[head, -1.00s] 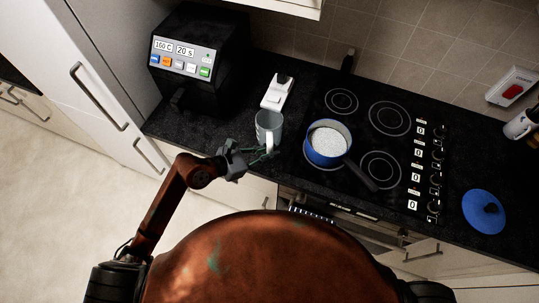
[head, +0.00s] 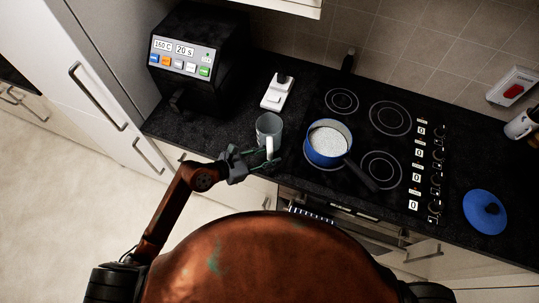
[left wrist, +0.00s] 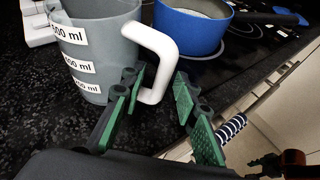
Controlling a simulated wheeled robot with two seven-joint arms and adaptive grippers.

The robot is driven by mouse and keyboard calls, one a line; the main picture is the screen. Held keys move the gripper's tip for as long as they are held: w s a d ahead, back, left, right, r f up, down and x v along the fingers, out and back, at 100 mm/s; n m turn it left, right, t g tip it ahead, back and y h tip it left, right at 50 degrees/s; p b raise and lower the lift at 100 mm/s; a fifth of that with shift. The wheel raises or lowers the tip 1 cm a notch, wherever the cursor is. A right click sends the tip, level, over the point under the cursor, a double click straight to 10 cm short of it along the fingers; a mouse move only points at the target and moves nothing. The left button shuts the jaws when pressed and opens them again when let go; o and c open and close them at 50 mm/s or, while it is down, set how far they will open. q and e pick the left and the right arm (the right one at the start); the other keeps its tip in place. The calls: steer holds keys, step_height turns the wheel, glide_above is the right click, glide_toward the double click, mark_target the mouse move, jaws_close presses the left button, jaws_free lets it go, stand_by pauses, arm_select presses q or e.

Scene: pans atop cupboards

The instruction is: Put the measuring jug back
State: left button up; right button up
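The measuring jug (head: 267,127) is grey with a white handle and stands upright on the black worktop, left of the blue pan. In the left wrist view the jug (left wrist: 108,45) shows ml labels, and its white handle (left wrist: 158,62) points toward my gripper. My left gripper (head: 268,160) is at the worktop's front edge, just in front of the jug. In the left wrist view its green-padded fingers (left wrist: 158,105) are apart, with the lower part of the handle between or just beyond their tips; I cannot tell if they touch it. My right gripper is not in view.
A blue pan (head: 323,150) with white contents stands on the hob (head: 382,122), close right of the jug. A white scale-like device (head: 277,92) lies behind the jug. A black machine (head: 190,68) stands at left. A blue lid (head: 484,212) lies at right.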

arm_select(q)
steer(key=shift+r, duration=0.1)
steer(key=shift+s+a+r, duration=0.1)
steer(key=shift+a+r, duration=0.05)
steer(key=v, duration=1.1)
steer(key=shift+s+a+b, duration=0.2)
steer(key=shift+b, duration=0.1)
steer(key=shift+r, duration=0.15)
stand_by(0.9)
